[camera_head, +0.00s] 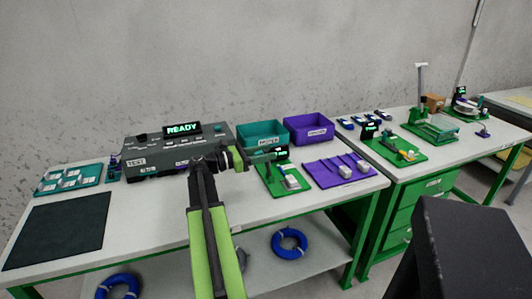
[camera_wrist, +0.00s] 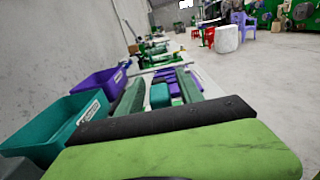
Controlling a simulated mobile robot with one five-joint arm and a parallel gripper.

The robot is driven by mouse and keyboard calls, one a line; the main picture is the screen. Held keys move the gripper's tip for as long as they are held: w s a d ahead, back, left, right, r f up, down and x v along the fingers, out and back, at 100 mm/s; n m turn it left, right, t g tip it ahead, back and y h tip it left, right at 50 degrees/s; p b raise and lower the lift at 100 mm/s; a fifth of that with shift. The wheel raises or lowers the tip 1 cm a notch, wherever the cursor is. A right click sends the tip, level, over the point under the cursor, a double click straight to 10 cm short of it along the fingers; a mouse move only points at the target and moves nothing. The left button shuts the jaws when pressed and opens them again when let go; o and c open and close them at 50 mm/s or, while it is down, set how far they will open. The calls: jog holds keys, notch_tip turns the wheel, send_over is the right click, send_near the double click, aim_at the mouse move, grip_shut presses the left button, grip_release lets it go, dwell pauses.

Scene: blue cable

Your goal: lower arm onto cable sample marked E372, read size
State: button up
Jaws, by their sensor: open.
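No marking E372 is legible in either view, so I cannot tell which piece is that cable sample. Small devices with dark displays stand on green plates on the right-hand bench; one is a display unit (camera_head: 369,130), on a plate (camera_head: 395,150) with a small yellow part. A taller green stand (camera_head: 431,125) is behind it. My gripper (camera_head: 262,158) is over the left bench, pointing right, near a teal bin. In the wrist view my gripper (camera_wrist: 158,88) has its two dark green fingers apart, with nothing visibly held between them.
A teal bin (camera_head: 261,136) and a purple bin (camera_head: 308,128) stand at the back of the left bench. A grey tester reading READY (camera_head: 180,129) is left of them. A purple plate (camera_head: 338,172) and dark mat (camera_head: 58,235) lie in front. Blue cable coils (camera_head: 289,242) are below.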

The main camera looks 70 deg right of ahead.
jog(key=shift+c, duration=0.4)
grip_shut()
dwell(0.9)
